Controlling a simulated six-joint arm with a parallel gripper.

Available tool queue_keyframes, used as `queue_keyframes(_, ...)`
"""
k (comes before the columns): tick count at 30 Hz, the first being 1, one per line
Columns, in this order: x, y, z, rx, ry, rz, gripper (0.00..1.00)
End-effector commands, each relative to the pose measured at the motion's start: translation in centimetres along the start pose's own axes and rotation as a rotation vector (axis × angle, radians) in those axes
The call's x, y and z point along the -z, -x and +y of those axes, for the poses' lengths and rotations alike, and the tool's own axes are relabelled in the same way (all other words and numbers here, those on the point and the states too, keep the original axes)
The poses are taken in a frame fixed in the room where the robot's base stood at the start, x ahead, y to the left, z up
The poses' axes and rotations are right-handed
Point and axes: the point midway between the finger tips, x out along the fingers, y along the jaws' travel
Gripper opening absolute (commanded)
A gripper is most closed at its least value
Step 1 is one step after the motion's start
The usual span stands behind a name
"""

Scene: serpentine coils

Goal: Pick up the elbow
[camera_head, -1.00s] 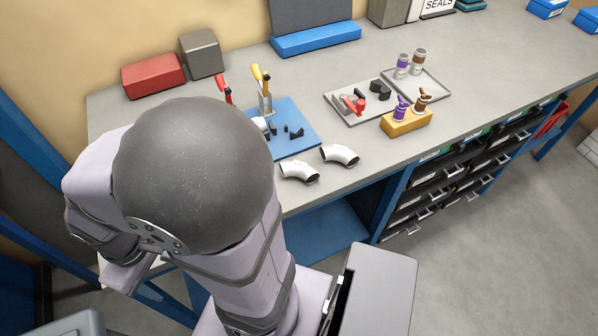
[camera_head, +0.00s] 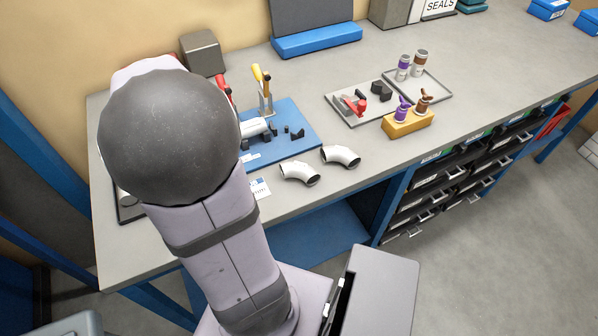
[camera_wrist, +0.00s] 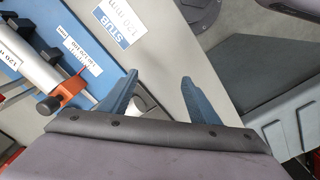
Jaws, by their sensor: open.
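Two white pipe elbows with dark open ends lie side by side near the bench's front edge in the head view: a nearer elbow (camera_head: 299,173) and a farther elbow (camera_head: 341,156). My gripper (camera_wrist: 162,90) shows in the wrist view as two blue fingers spread apart with nothing clasped between them. A small pale rounded piece shows beside the left finger, mostly hidden; I cannot tell what it is. In the head view my arm hides the gripper.
A blue fixture board (camera_head: 292,143) with a yellow-handled clamp (camera_head: 263,84) stands behind the elbows. A grey tray (camera_head: 364,107) and a yellow block (camera_head: 407,124) holding purple and brown parts lie to the right. A STUB label (camera_wrist: 118,30) shows in the wrist view.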

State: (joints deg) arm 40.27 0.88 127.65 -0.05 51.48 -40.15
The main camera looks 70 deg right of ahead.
Motion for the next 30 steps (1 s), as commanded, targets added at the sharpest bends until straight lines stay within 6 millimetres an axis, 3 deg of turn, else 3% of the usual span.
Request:
queue_keyframes(1,-1.1,0.2,2.6,-0.001,-0.018,0.001,0.56)
queue_keyframes(6,-5.8,1.3,9.3,-0.001,-0.017,0.001,0.56)
queue_keyframes(12,-12.2,2.3,14.6,0.000,-0.012,0.001,0.56)
queue_keyframes(19,-16.5,3.0,16.8,0.001,-0.002,0.000,0.56)
queue_keyframes(26,-17.2,3.0,17.1,0.002,0.002,0.000,0.56)
queue_keyframes(30,-17.1,2.0,17.0,0.005,0.002,0.000,0.56)
